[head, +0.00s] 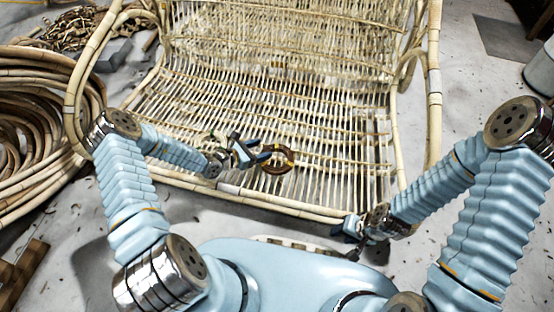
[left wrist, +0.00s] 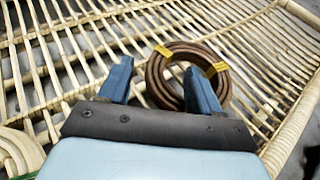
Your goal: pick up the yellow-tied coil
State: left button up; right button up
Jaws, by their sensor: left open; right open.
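The yellow-tied coil (head: 282,163) is a small brown ring with yellow ties, lying on the slatted rattan seat. It also shows in the left wrist view (left wrist: 155,78), where two yellow ties are visible. My left gripper (head: 262,154) is open just left of the coil. In the left wrist view its two fingers (left wrist: 160,88) point toward the coil, and the right finger overlaps the coil's ring in the picture. I cannot tell whether it touches. My right gripper (head: 350,240) is open and empty near the seat's front edge, away from the coil.
The rattan bench (head: 190,105) has open slats and a thick front rail (head: 270,206). Large rattan hoops (head: 25,130) are stacked at the left. A wooden pallet piece (head: 22,270) lies at the lower left. A grey bin (head: 541,70) stands at the right edge. The seat right of the coil is clear.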

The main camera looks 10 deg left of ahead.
aim_at(271, 147)
pick_arm(q)
jog(key=x, duration=0.2)
jog(key=b+x, duration=0.1)
jog(key=x, duration=0.1)
jog(key=shift+w+d+f, duration=0.1)
jog(key=shift+d+f, duration=0.05)
jog(key=shift+f, duration=0.25)
jog(key=shift+c, duration=0.5)
jog(key=c, duration=0.9)
